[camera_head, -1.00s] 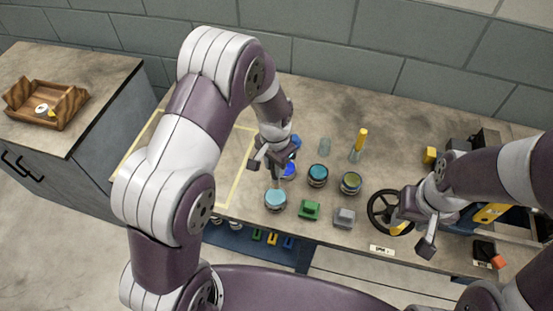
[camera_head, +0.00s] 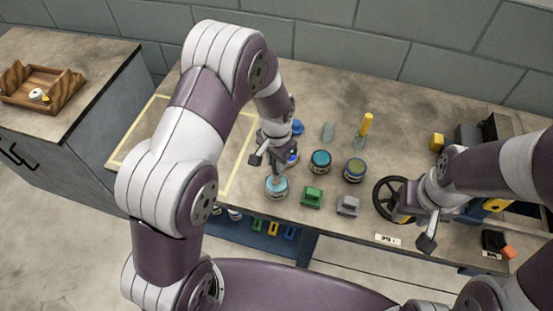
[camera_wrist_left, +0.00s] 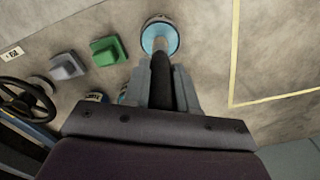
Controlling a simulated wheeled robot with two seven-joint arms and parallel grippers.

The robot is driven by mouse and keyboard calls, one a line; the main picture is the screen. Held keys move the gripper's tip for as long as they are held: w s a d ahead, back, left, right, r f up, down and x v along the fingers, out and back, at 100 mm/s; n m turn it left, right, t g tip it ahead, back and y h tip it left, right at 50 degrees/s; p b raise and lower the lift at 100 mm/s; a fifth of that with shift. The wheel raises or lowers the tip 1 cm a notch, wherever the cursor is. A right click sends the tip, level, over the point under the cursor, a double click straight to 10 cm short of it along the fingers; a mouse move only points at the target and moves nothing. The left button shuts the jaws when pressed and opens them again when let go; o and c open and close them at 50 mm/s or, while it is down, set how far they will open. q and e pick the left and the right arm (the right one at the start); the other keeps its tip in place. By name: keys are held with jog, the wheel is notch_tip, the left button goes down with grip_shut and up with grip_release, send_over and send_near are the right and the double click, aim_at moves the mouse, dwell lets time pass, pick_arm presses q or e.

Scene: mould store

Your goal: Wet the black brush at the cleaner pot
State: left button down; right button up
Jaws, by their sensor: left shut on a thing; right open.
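My left gripper (camera_head: 270,151) is shut on the black brush (camera_wrist_left: 161,85), whose dark handle shows between the fingers in the left wrist view. The brush points down at a pot with a light blue top (camera_head: 276,188), also in the left wrist view (camera_wrist_left: 160,34). The brush's lower end is at the pot's mouth; I cannot tell how deep it reaches. Other round pots stand behind: a dark blue one (camera_head: 292,157) partly hidden by the gripper, a teal one (camera_head: 320,161) and an olive one (camera_head: 355,170). My right gripper (camera_head: 413,228) is open near the bench's front edge.
A green block (camera_head: 312,197) and a grey block (camera_head: 347,205) lie right of the light blue pot. A black handwheel (camera_head: 386,200) is beside my right gripper. A clear jar (camera_head: 329,132) and a yellow-handled tool (camera_head: 366,124) stand behind. A wooden tray (camera_head: 42,88) sits at left.

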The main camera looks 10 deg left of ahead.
pick_arm(q)
jog(key=shift+f+b, duration=0.35)
jog(key=shift+f, duration=0.15)
dwell(0.5)
jog(key=shift+s, duration=0.1)
dwell(1.0)
notch_tip(320, 180, up, 7)
jog(key=p, duration=0.6)
jog(key=shift+p, duration=0.35)
